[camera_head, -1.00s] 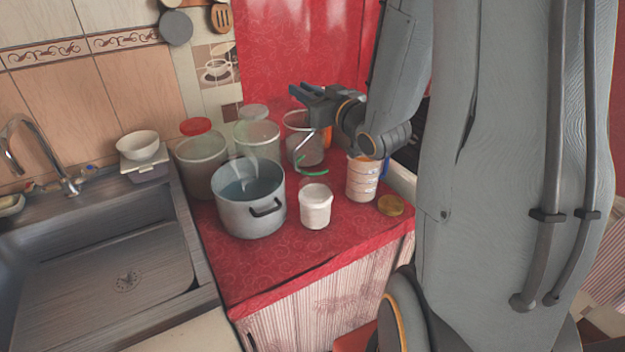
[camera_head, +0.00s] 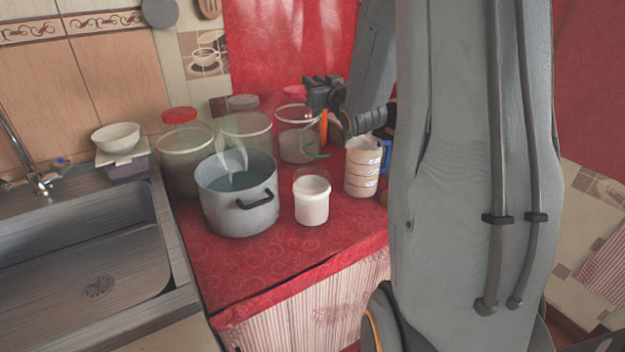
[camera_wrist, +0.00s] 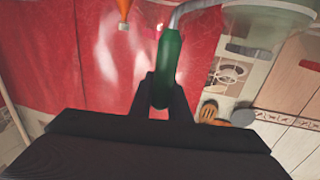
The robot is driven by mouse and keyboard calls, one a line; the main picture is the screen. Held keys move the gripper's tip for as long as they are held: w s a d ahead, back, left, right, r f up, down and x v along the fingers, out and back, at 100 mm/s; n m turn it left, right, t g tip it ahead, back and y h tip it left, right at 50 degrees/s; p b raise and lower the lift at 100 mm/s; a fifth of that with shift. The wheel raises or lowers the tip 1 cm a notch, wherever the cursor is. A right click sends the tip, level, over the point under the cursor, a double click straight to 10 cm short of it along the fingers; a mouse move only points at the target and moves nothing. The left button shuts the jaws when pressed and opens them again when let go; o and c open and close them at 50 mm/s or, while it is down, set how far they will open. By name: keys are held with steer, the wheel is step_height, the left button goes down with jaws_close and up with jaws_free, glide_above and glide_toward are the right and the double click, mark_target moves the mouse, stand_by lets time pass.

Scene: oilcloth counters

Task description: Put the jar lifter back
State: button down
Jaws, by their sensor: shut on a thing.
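My gripper (camera_head: 322,92) is at the back of the red counter, beside the back-right glass jar. In the wrist view, my gripper (camera_wrist: 165,95) is shut on the green grip of the jar lifter (camera_wrist: 165,60), whose bent metal rod runs up and right. In the head view, a green curved part of the jar lifter (camera_head: 316,155) shows low in front of the glass jar (camera_head: 294,143). Its upper part is mostly hidden by my gripper and hard to make out. Whether the lifter touches the jar cannot be told.
A steaming pot (camera_head: 238,205), a white tub (camera_head: 312,203) and a measuring jug with a blue handle (camera_head: 362,168) stand in front. Lidded jars (camera_head: 185,160) stand behind the pot. An orange object (camera_head: 323,127) is close to my gripper. The counter's front (camera_head: 240,270) is clear.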

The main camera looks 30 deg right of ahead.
step_height(320, 180, down, 10)
steer(key=shift+r+p, duration=0.1)
steer(key=shift+p, duration=0.25)
stand_by(0.4)
steer(key=c, duration=1.8)
jaws_free()
steer(key=shift+f, duration=0.2)
steer(key=shift+o, duration=0.7)
steer(key=s+a+b, duration=0.1)
steer(key=s+b, duration=0.1)
steer(key=s, duration=1)
steer(key=shift+a+r, duration=0.15)
steer(key=shift+r, duration=0.05)
